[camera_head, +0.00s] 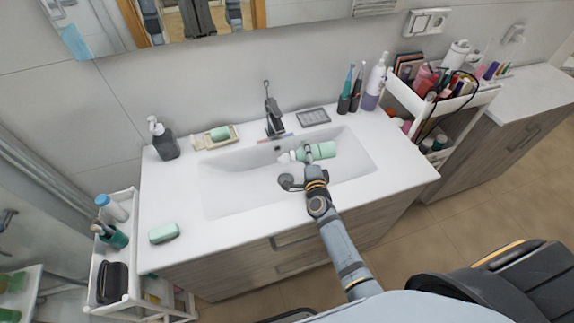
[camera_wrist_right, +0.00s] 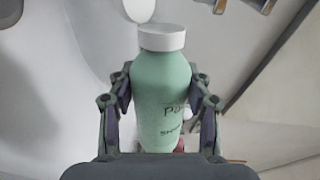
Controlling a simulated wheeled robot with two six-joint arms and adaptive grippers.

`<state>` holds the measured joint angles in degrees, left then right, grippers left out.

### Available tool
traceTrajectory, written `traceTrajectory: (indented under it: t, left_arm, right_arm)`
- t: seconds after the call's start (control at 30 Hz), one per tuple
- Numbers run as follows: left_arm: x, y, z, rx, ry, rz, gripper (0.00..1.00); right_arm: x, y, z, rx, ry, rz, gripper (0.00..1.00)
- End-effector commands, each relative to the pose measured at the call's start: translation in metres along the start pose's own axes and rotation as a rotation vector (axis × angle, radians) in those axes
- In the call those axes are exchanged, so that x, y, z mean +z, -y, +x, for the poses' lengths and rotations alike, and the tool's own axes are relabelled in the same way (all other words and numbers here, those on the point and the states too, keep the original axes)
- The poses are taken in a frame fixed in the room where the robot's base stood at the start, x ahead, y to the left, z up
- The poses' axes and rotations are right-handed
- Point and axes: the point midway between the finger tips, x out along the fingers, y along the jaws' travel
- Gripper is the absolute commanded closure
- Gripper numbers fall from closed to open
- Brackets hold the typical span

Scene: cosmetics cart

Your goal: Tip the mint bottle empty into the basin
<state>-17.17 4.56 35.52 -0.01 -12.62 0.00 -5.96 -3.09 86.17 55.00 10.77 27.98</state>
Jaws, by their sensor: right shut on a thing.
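The mint bottle (camera_head: 323,150) is held over the white basin (camera_head: 225,185), lying roughly level with its white cap end toward the left. My right gripper (camera_head: 309,158) is shut around its body. In the right wrist view the mint bottle (camera_wrist_right: 165,90) sits between both fingers, with dark lettering on its side and a white cap (camera_wrist_right: 162,37). A white round piece (camera_wrist_right: 139,8) shows beyond the cap; I cannot tell whether it is an open lid. No liquid is visible coming out. My left gripper is not in view.
A dark faucet (camera_head: 273,115) stands behind the basin. A soap dispenser (camera_head: 163,138), a soap dish (camera_head: 216,137), a green box (camera_head: 164,233) and brushes (camera_head: 350,92) are on the counter. Carts stand on both sides. The basin's left part is clear.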

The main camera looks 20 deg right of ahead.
Motion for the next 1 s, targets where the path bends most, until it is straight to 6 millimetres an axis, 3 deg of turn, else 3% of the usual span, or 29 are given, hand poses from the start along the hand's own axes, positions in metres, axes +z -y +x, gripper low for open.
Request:
traceTrajectory:
  t: [1.0]
  left_arm:
    - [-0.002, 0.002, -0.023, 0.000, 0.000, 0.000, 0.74]
  right_arm:
    - [0.005, 0.011, -0.001, -0.001, -0.018, -0.248, 0.83]
